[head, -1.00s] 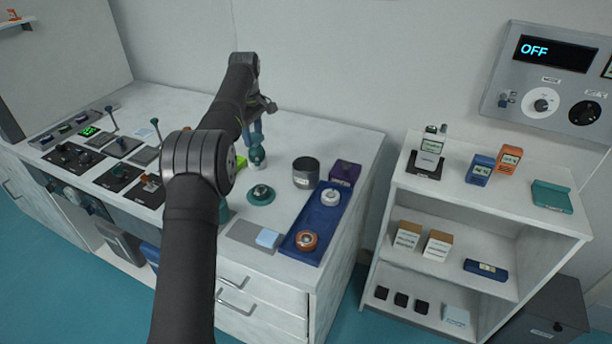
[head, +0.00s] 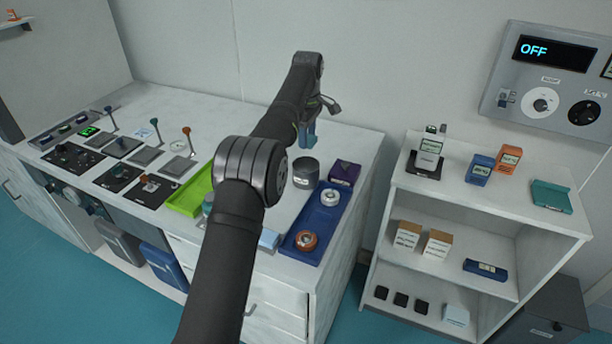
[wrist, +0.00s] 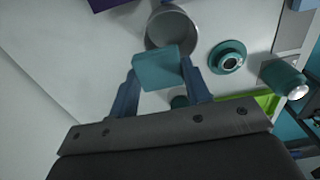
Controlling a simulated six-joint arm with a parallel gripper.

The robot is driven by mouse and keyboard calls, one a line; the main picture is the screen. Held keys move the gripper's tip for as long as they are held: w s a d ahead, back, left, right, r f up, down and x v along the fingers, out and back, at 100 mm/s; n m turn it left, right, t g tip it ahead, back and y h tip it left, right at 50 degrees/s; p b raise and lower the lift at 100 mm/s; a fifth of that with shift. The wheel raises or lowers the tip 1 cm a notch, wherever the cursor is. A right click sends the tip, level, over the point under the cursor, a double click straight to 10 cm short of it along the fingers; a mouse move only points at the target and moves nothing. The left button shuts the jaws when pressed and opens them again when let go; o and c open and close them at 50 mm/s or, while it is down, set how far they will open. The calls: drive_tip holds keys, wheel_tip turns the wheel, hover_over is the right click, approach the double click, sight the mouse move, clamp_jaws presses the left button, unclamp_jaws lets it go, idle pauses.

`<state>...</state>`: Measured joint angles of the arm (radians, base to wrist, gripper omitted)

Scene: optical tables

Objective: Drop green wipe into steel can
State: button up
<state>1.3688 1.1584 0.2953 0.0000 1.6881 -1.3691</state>
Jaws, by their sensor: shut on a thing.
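The green wipe (wrist: 158,68) is a teal-green square held between the two blue fingers of my gripper (wrist: 160,75) in the wrist view. The steel can (wrist: 172,28) is a grey, open-topped round can just beyond the wipe in that view, and the wipe overlaps its near rim in the picture. In the head view, my gripper (head: 308,138) is above and behind the steel can (head: 305,172), near the back of the bench. The wipe is not clearly visible there.
A blue tray (head: 318,222) with two round parts and a purple box (head: 344,172) stand right of the can. A lime tray (head: 190,195) lies to the left. The wrist view shows a teal round part (wrist: 228,56) and a teal cylinder (wrist: 283,78) beside the can.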

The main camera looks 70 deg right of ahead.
drive_tip(key=shift+f, duration=0.8)
drive_tip(key=o, duration=1)
drive_tip(key=shift+r, duration=3.75)
